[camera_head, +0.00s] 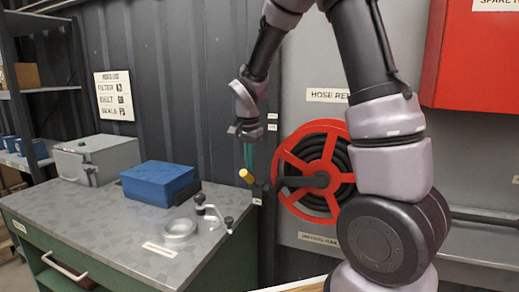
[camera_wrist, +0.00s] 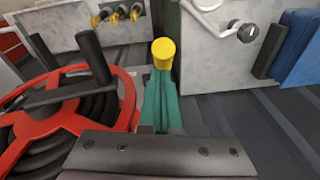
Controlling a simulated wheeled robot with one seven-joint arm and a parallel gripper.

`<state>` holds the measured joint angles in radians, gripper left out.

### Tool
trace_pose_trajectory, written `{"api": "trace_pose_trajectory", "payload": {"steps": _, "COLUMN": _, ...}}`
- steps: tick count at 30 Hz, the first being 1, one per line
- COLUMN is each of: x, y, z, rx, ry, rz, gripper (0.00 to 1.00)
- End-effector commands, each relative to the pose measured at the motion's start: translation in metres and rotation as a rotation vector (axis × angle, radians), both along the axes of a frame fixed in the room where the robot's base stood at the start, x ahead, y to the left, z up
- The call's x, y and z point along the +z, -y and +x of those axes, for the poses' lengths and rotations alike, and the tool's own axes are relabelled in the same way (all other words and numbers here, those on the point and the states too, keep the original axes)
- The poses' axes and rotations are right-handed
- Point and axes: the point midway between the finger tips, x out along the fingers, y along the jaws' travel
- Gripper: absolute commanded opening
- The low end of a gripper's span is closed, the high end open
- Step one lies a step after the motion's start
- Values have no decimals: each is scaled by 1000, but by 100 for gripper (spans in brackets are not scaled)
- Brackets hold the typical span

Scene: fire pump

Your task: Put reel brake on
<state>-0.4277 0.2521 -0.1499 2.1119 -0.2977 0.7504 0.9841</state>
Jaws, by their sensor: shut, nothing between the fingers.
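The hose reel (camera_head: 291,150) is a red spoked wheel with black hose on the grey wall; it also shows at the left of the wrist view (camera_wrist: 122,85). A black crank handle (camera_head: 310,181) sticks out from its hub. A yellow knob (camera_head: 246,175), seemingly the end of the reel brake lever, sits left of the reel. In the wrist view, the knob (camera_wrist: 163,53) shows at the ends of my green fingers. My gripper (camera_head: 249,166) points down with its fingers shut and empty, right by the knob. I cannot tell whether they touch. The fingers hide most of the lever in the wrist view (camera_wrist: 161,82).
A green workbench (camera_head: 110,225) stands left, with a blue box (camera_head: 157,182), a grey metal box (camera_head: 108,155) and a crank-like metal fitting (camera_head: 208,210). A red cabinet (camera_head: 470,60) hangs upper right. Several yellow-ended valves (camera_wrist: 120,14) show in the wrist view.

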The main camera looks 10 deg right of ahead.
Motion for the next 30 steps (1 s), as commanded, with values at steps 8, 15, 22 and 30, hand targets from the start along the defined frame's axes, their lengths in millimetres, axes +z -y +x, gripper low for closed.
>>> {"api": "trace_pose_trajectory", "payload": {"steps": 8, "x": -23, "y": -16, "z": -22, "rx": 2, "ry": -2, "rz": 0, "gripper": 0}}
{"api": "trace_pose_trajectory", "payload": {"steps": 15, "x": -37, "y": -23, "z": -32, "rx": 2, "ry": -2, "rz": 0, "gripper": 0}}
{"api": "trace_pose_trajectory", "payload": {"steps": 22, "x": -47, "y": -27, "z": -39, "rx": 5, "ry": -12, "rz": -2, "gripper": 0}}
{"api": "trace_pose_trajectory", "payload": {"steps": 30, "x": -48, "y": -30, "z": -41, "rx": 8, "ry": -13, "rz": -1, "gripper": 0}}
